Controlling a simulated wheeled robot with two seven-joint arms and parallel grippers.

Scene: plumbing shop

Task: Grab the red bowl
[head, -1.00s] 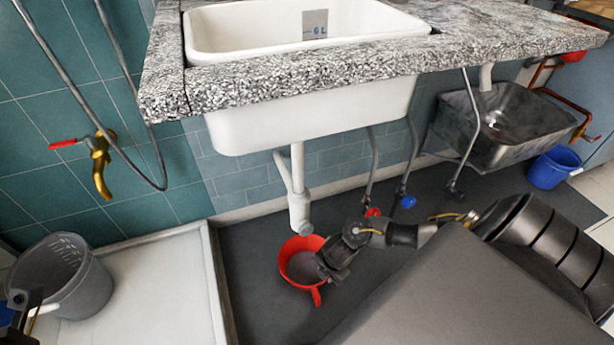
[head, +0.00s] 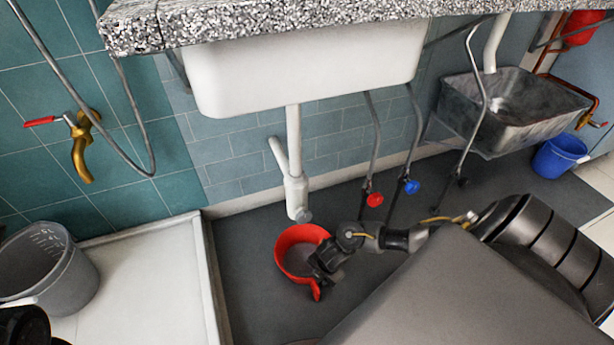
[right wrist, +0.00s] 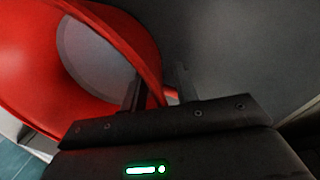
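The red bowl (head: 284,258) stands on the dark floor below the sink, with its handle toward me. In the right wrist view the bowl (right wrist: 35,70) fills the upper left, and its grey inside bottom shows. My right gripper (head: 318,272) is at the bowl's right side, near the handle. In the right wrist view its two fingers (right wrist: 158,88) are apart, one over the inside of the bowl and one outside, with the rim between them. A gap still shows there. A dark part of my left arm (head: 25,326) shows at the lower left corner; its fingers cannot be made out.
A white drain pipe (head: 294,165) hangs just behind the bowl, under the white sink (head: 310,70). Hoses with red and blue valves (head: 374,199) hang to the right. A pale raised tray (head: 150,270) with a grey bucket (head: 60,275) lies left. A blue bucket (head: 558,158) stands far right.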

